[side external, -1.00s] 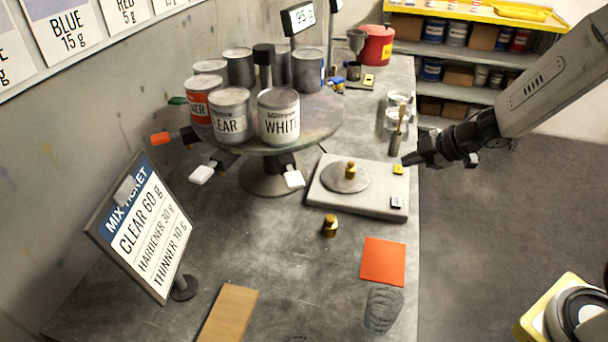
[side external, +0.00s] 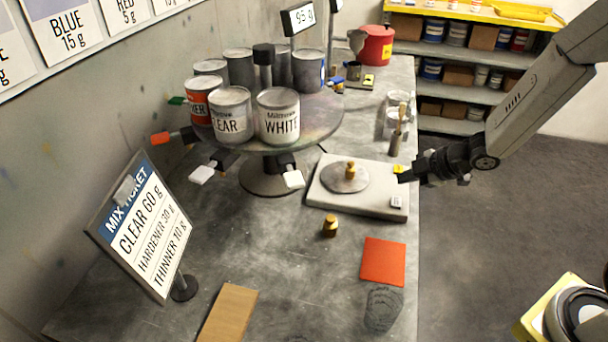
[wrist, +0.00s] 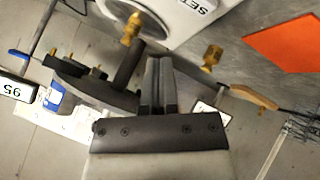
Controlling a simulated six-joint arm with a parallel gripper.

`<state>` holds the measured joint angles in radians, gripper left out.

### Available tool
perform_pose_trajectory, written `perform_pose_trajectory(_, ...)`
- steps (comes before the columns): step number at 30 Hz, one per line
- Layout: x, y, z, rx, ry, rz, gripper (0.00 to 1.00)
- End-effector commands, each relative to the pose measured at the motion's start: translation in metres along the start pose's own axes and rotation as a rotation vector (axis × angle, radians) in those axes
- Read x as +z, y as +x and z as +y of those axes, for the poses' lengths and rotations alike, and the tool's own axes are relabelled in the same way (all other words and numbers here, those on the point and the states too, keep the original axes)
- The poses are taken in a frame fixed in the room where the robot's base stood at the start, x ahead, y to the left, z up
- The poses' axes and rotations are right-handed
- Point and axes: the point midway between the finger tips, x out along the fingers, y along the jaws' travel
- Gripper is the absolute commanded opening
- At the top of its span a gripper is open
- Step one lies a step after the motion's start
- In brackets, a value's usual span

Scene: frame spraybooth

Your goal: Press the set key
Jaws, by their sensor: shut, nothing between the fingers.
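The pale scale (side external: 345,205) stands on the bench with a round pan (side external: 340,180) and a brass weight (side external: 350,170) on it. A white key (side external: 397,202) sits at its near right corner; the wrist view shows the letters SET (wrist: 203,4), partly cut off at the top edge. A yellow key (side external: 398,169) lies farther back on the same side. My gripper (side external: 402,178) is shut and empty at the scale's right edge, close to the yellow key and behind the white key. Whether it touches the scale cannot be told. The shut fingers (wrist: 158,68) show in the wrist view.
A second brass weight (side external: 330,226) and an orange mat (side external: 383,262) lie in front of the scale. A turntable (side external: 320,118) with paint cans stands left. A cup with a brush (side external: 397,130) stands behind. A display (side external: 299,18) reads 95 g.

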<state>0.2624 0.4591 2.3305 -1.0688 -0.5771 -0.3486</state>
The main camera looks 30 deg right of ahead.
Motion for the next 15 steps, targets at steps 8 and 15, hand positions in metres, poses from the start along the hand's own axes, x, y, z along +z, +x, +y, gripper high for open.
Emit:
perform_pose_trajectory(8,0.014,0.019,-0.014,-0.002,0.001,-0.001,0.00)
perform_pose_trajectory(15,0.019,0.026,-0.019,0.000,-0.001,-0.001,0.00)
